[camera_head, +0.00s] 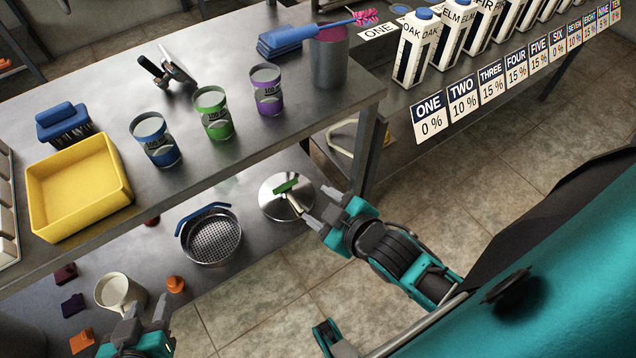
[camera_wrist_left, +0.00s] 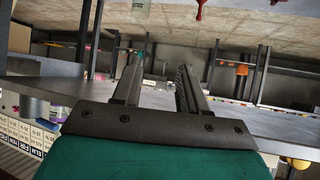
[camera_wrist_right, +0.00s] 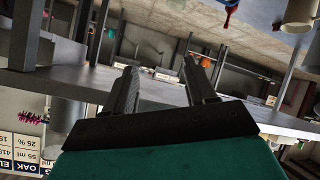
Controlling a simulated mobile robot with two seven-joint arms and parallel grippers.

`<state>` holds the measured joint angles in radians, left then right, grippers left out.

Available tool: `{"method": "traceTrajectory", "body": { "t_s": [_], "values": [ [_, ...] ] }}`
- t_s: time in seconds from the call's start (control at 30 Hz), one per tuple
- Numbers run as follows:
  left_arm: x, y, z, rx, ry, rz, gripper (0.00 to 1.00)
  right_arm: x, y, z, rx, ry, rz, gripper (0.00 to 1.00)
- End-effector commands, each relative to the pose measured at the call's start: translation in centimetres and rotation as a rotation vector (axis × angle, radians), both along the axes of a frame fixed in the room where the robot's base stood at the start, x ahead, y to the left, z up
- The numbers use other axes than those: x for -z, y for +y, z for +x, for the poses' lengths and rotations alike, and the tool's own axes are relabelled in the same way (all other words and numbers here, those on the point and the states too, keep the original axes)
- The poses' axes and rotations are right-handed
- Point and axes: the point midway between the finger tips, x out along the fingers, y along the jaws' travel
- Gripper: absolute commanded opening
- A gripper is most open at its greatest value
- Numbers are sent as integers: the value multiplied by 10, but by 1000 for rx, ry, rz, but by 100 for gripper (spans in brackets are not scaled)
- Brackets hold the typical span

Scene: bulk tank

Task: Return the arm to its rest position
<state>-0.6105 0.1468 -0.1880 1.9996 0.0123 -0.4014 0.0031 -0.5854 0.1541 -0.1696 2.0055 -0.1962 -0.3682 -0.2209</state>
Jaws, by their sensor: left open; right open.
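My right gripper (camera_head: 319,206) is open at the front edge of the lower shelf. Its fingertips are beside a round steel disc (camera_head: 272,208) with a green-topped piece (camera_head: 287,186) on it; I cannot tell whether they touch. In the right wrist view no object shows between the fingers (camera_wrist_right: 157,84). My left gripper (camera_head: 146,313) is open at the bottom of the head view, close to a white mug-like vessel (camera_head: 113,291). In the left wrist view the space between its fingers (camera_wrist_left: 158,82) holds nothing.
The steel table (camera_head: 225,175) stands above the lower shelf and carries a yellow tray (camera_head: 78,190) and several cups. A perforated strainer (camera_head: 214,243) sits on the shelf. Cartons (camera_head: 414,50) stand at the upper right. The tiled floor (camera_head: 470,190) is open.

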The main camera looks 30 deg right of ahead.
Motion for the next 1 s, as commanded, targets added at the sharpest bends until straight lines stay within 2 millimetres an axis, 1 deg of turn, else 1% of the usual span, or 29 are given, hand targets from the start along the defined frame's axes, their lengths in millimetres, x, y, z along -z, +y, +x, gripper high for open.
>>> {"method": "traceTrajectory", "body": {
  "t_s": [0.03,0.1,0.23,0.5,0.57,0.67,0.8,0.87,1.0],
  "values": [
    [0,0,0,0,0,0,43,6,7,-7,44,45,121,56],
    [0,0,0,0,0,0,43,12,15,-14,97,95,259,56],
    [0,0,0,0,0,0,43,16,22,-20,147,142,382,56],
    [0,0,0,-1,0,-1,43,16,23,-21,153,146,398,56],
    [-3,0,0,0,0,0,43,14,22,-21,153,146,396,56],
    [-15,1,0,-1,-3,2,43,5,20,-22,157,145,391,56],
    [-35,6,0,-7,-9,13,43,-13,14,-25,165,142,378,56],
    [-40,8,-1,-12,-13,17,43,-17,11,-27,169,143,372,56],
    [-33,15,-5,-22,-8,26,43,-15,8,-28,174,138,368,56]
  ]
}}
